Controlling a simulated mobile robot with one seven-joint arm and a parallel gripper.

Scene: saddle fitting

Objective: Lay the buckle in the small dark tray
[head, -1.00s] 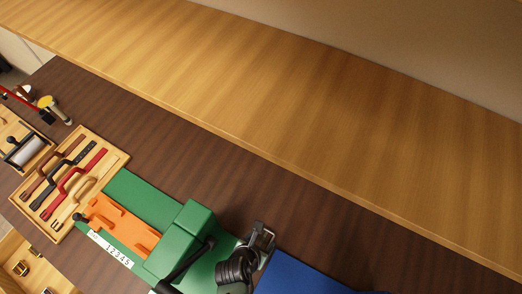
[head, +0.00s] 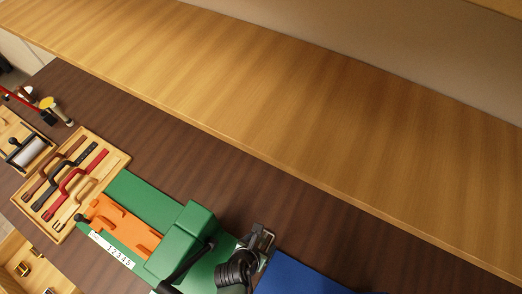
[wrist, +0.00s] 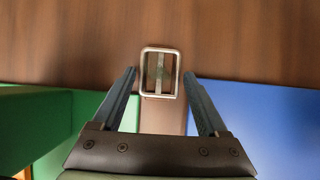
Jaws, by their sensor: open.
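The buckle (wrist: 145,72) is a rectangular silver metal frame with a middle bar. In the wrist view it is over dark brown wood, between the tips of my open gripper (wrist: 160,73), with a gap on both sides. In the head view my gripper (head: 262,239) is at the bottom, between the green block and the blue mat. The buckle is hard to tell from the gripper there. I cannot make out a small dark tray in either view.
A green base with a green block (head: 183,233) and orange part (head: 118,222) stands left of my gripper. A blue mat (head: 290,277) is at the right. A raised wooden shelf (head: 300,110) runs behind.

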